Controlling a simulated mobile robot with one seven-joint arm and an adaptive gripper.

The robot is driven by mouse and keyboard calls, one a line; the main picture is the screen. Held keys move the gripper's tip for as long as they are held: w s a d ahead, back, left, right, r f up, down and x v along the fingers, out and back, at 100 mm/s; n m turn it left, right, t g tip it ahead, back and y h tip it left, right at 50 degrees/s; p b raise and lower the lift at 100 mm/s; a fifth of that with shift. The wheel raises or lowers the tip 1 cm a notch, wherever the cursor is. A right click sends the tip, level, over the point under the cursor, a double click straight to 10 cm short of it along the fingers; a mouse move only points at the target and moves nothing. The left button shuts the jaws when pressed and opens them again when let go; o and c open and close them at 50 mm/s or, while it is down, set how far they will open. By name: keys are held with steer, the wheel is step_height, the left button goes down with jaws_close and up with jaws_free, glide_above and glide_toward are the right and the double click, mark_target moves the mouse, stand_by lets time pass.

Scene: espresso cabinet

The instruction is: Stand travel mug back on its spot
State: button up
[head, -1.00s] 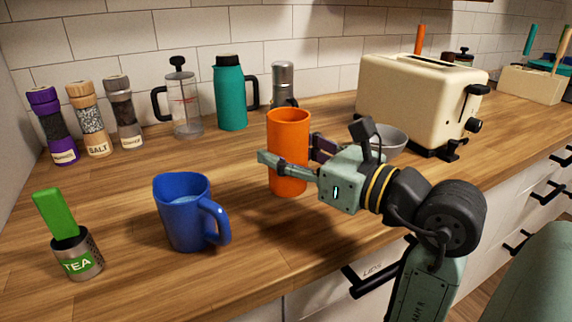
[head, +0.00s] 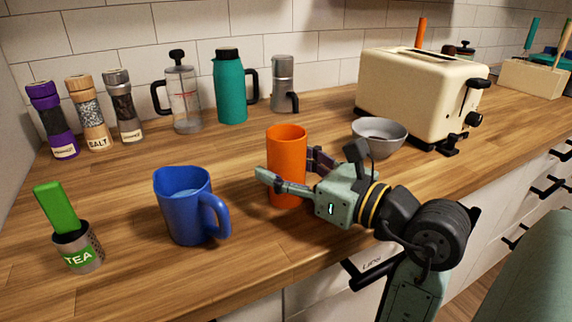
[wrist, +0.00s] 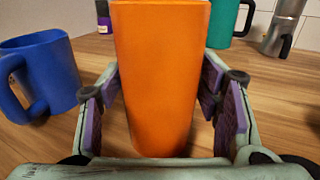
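The travel mug looks to be the tall, plain orange cup (head: 287,145), upright near the middle of the counter in the head view. My gripper (head: 285,182) has one finger on each side of its lower half and is shut on it. In the wrist view the orange mug (wrist: 160,70) fills the middle, with the purple finger pads of my gripper (wrist: 160,85) against its sides.
A blue pitcher (head: 183,215) stands left of the orange mug, with a tea tin (head: 80,252) farther left. A grey bowl (head: 380,140) and a cream toaster (head: 410,95) are to the right. A teal flask (head: 230,95) and steel pot (head: 283,80) stand behind; wood between is clear.

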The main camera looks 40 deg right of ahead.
steer(key=shift+o, duration=0.6)
steer(key=shift+r, duration=0.15)
steer(key=s, duration=0.4)
steer(key=s+d+b, duration=0.1)
steer(key=s, duration=0.3)
steer(key=s+d+b, duration=0.1)
steer(key=s, duration=0.3)
